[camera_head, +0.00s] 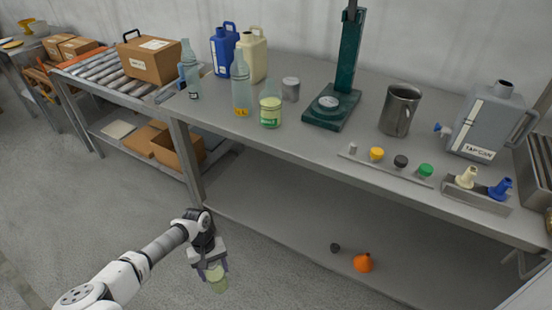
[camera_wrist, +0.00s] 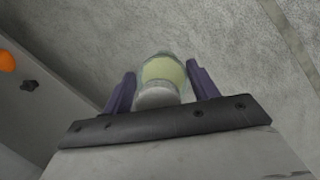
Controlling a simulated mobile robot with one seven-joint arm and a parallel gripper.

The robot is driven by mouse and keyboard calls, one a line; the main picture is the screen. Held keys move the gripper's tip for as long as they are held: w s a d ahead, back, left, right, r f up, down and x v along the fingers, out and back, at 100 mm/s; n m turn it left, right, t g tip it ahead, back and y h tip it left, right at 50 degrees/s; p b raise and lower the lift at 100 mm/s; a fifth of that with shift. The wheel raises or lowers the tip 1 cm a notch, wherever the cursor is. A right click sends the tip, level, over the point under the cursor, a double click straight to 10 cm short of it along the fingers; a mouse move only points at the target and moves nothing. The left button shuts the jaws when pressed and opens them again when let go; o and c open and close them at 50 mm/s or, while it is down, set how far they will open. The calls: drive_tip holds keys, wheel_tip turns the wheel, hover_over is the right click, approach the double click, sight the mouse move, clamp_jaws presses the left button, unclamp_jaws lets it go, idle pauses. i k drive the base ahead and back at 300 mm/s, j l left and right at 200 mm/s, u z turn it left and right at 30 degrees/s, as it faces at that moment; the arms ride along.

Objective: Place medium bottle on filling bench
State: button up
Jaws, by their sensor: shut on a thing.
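My gripper (camera_head: 211,268) is at the lower left of the head view, in front of the bench and below its top. It is shut on a bottle (camera_head: 218,283) with a pale yellow-green body. In the wrist view the held bottle (camera_wrist: 163,72) sits between the two purple fingers, with a pale grey round end towards the camera. I cannot tell its size class for certain. The filling bench (camera_head: 310,143) is a long grey metal table. Several clear bottles stand at its left part: one with a green label (camera_head: 270,111), a taller one (camera_head: 241,92), and one at the left end (camera_head: 191,78).
An orange funnel (camera_head: 362,263) lies on the lower shelf. Free room shows along the front edge, right of the green-labelled bottle.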

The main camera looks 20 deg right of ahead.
sight(426, 124)
drive_tip(key=z, duration=0.9)
drive_tip(key=j+z, duration=0.15)
drive_tip(key=z, duration=0.3)
drive_tip(key=k+j+z, duration=0.1)
drive_tip(key=z, duration=0.3)
